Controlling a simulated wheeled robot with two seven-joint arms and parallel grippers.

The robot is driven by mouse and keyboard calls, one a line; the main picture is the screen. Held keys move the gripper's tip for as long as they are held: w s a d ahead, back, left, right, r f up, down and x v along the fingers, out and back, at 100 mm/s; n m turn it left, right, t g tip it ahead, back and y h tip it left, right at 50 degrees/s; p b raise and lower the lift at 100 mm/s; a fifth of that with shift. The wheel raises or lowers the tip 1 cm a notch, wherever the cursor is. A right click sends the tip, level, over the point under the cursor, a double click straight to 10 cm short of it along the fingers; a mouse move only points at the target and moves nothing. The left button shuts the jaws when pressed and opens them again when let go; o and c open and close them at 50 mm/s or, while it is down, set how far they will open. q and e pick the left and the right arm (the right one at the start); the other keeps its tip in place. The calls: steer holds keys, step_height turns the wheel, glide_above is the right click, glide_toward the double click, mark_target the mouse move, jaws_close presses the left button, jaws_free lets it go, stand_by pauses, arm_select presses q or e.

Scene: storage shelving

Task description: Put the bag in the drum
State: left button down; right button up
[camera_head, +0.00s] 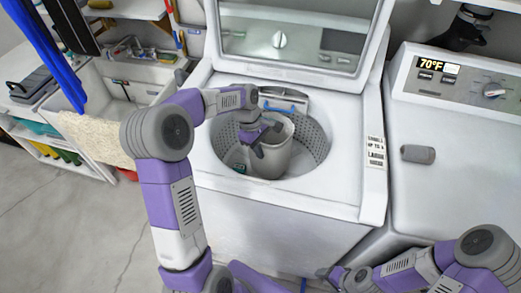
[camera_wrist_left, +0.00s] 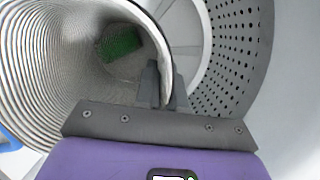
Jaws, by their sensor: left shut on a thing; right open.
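The bag (camera_head: 272,162) looks like a grey, open-topped cylinder and stands roughly upright inside the washer drum (camera_head: 315,143). My left gripper (camera_head: 258,146) reaches down at its upper left and is shut on its rim. In the left wrist view, the fingers (camera_wrist_left: 164,88) pinch the rim of the bag (camera_wrist_left: 50,70), whose inner wall is ribbed. The perforated drum wall (camera_wrist_left: 238,50) shows to the right. Whether the bag's base touches the drum floor is hidden. My right gripper (camera_head: 335,274) is open and empty at the lower right, in front of the machines.
The washer's lid (camera_head: 290,45) stands open behind the drum. A small green thing (camera_head: 240,167) shows at the drum's left. A second machine (camera_head: 455,140) stands at right with a small grey cylinder (camera_head: 418,154) on top. A sink (camera_head: 125,85) is at left.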

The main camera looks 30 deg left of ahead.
arm_select(q)
steer(key=shift+f, duration=0.1)
steer(key=shift+f, duration=0.55)
steer(key=c, duration=1.2)
jaws_free()
steer(key=shift+r, duration=0.15)
steer(key=p+v, duration=0.4)
steer(key=v, duration=0.8)
steer(key=shift+d, duration=0.2)
steer(key=shift+a+r, duration=0.15)
steer(key=shift+r, duration=0.4)
